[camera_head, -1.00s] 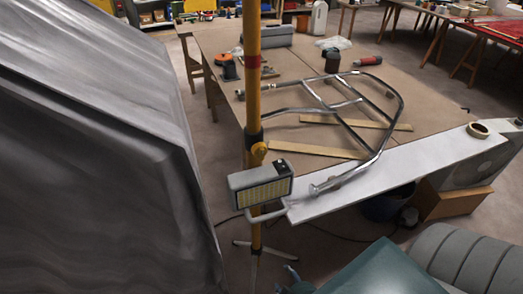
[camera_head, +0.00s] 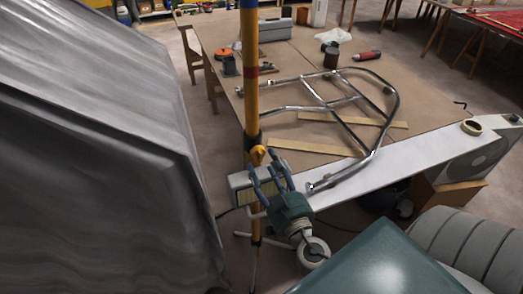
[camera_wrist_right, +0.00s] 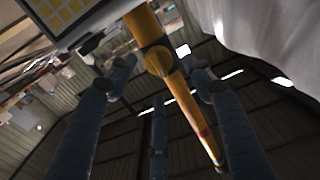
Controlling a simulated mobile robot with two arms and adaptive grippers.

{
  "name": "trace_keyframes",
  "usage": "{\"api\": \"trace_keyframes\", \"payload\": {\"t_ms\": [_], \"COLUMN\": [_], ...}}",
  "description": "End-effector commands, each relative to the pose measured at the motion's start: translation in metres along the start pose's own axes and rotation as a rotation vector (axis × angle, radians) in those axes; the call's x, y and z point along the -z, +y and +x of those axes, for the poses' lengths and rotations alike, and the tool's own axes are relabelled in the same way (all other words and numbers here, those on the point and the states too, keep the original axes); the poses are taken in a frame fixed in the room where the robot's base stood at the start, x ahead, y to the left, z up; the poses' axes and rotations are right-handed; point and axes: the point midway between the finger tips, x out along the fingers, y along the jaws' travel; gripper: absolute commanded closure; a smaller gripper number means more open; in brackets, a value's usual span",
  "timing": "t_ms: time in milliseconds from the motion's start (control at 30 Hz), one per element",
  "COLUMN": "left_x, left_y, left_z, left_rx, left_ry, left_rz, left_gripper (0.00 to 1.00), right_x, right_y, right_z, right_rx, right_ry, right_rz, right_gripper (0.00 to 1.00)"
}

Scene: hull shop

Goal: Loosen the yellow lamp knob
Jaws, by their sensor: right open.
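The yellow lamp knob (camera_head: 258,156) sits on the yellow lamp pole (camera_head: 250,95), just above the work lamp (camera_head: 240,184). In the right wrist view the knob (camera_wrist_right: 158,60) shows on the pole (camera_wrist_right: 188,108), with the lamp's grid face (camera_wrist_right: 62,14) at top left. My right gripper (camera_head: 270,174) is open, its fingers pointing up just below the knob and partly covering the lamp. In the wrist view its blue fingers (camera_wrist_right: 160,76) lie on either side of the knob, with a third finger lower. I cannot tell whether any finger touches it. My left gripper is out of view.
A grey-covered hull (camera_head: 95,140) fills the left side. Behind the pole, a workbench (camera_head: 310,85) carries a chrome tube frame (camera_head: 390,100). A white board (camera_head: 410,155) runs along its near edge. A grey ribbed seat (camera_head: 465,250) stands at lower right.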

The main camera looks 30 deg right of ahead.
Motion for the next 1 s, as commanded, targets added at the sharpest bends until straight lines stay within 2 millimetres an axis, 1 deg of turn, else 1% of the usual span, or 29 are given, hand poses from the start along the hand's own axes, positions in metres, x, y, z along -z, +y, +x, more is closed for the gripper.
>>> {"api": "trace_keyframes", "payload": {"t_ms": [33, 100, 233, 400, 600, 633, 667, 700, 833, 867, 1000], "left_x": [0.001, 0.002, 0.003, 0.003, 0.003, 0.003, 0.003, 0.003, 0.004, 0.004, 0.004], "left_y": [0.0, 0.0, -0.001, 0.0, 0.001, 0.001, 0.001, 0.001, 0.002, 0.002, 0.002], "left_z": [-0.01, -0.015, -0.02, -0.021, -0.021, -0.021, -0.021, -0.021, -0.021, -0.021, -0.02], "left_rx": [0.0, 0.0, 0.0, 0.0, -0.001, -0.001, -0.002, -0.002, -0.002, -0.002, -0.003], "left_ry": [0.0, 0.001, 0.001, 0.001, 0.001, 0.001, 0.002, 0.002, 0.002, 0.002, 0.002], "left_rz": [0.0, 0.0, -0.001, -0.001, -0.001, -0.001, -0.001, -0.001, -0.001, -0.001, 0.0], "left_gripper": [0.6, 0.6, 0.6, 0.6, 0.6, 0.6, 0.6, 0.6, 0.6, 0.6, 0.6], "right_x": [0.006, 0.005, 0.002, -0.001, -0.001, -0.001, -0.001, -0.001, -0.001, -0.001, 0.0], "right_y": [0.0, 0.0, 0.0, 0.0, 0.0, 0.0, 0.0, 0.0, 0.0, 0.0, 0.0], "right_z": [0.01, 0.021, 0.034, 0.04, 0.04, 0.04, 0.04, 0.04, 0.04, 0.04, 0.04], "right_rx": [0.0, 0.0, 0.0, 0.001, 0.001, 0.001, 0.001, 0.001, 0.001, 0.001, 0.001], "right_ry": [0.002, 0.002, 0.0, -0.002, -0.002, -0.002, -0.002, -0.002, -0.001, -0.001, 0.0], "right_rz": [-0.002, -0.003, -0.002, -0.002, -0.001, -0.001, -0.001, -0.001, -0.001, -0.001, -0.003], "right_gripper": [0.48, 0.48, 0.48, 0.48, 0.48, 0.5, 0.56, 0.64, 0.9, 0.92, 0.93]}}
